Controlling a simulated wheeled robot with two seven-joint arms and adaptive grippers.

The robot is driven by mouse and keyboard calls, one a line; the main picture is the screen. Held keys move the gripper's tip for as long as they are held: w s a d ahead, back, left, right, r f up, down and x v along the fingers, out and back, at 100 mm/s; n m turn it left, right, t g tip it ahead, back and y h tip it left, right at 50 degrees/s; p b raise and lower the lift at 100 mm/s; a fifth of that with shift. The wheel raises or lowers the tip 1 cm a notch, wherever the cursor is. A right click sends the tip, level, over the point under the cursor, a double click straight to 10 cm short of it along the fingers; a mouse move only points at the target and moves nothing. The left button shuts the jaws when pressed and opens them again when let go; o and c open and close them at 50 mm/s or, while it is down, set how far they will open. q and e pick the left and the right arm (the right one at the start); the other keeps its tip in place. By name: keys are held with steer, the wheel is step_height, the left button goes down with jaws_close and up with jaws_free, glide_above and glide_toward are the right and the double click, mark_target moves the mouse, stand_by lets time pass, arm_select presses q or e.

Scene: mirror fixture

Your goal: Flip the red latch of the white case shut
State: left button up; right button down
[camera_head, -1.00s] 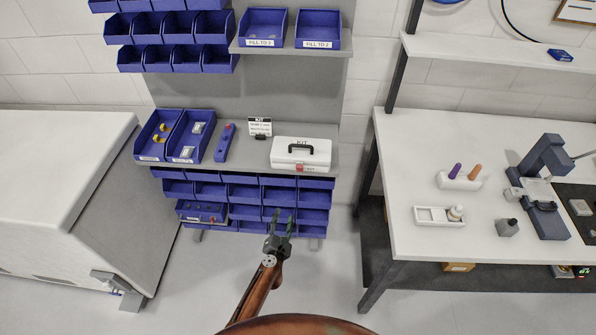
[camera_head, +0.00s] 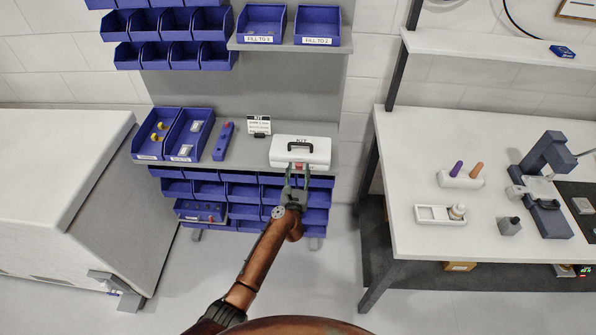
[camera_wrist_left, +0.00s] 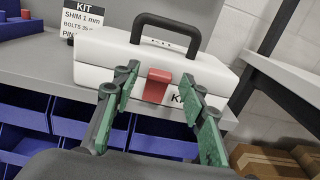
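The white case (camera_head: 316,152) with a dark handle stands on the grey shelf at the middle of the head view. It also fills the upper middle of the left wrist view (camera_wrist_left: 110,62). Its red latch (camera_wrist_left: 157,85) is on the front face and looks tilted outward from the case. My left gripper (camera_head: 298,170) is in front of the case, just below its front edge. In the left wrist view its green-padded fingers (camera_wrist_left: 163,92) are open, one on each side of the latch, with nothing held. My right gripper is not in view.
The grey shelf (camera_head: 245,156) also holds two blue bins at the left, a blue block with a red top (camera_head: 224,141) and a kit sign (camera_head: 259,125). Blue bins (camera_head: 242,191) hang under the shelf. A white table (camera_head: 410,165) stands at the right.

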arm_select(q)
jaws_close()
stand_by(0.5)
steer(key=shift+r, duration=0.15)
steer(key=w+r+g+p, duration=0.1)
steer(key=g+p, duration=0.1)
steer(key=p, duration=0.9)
steer(key=shift+w+r, duration=0.15)
steer(key=shift+w, duration=0.05)
steer(key=shift+f+g+p, duration=0.2)
steer(key=shift+g+p, duration=0.1)
steer(key=shift+g, duration=0.1)
steer(key=shift+f, duration=0.15)
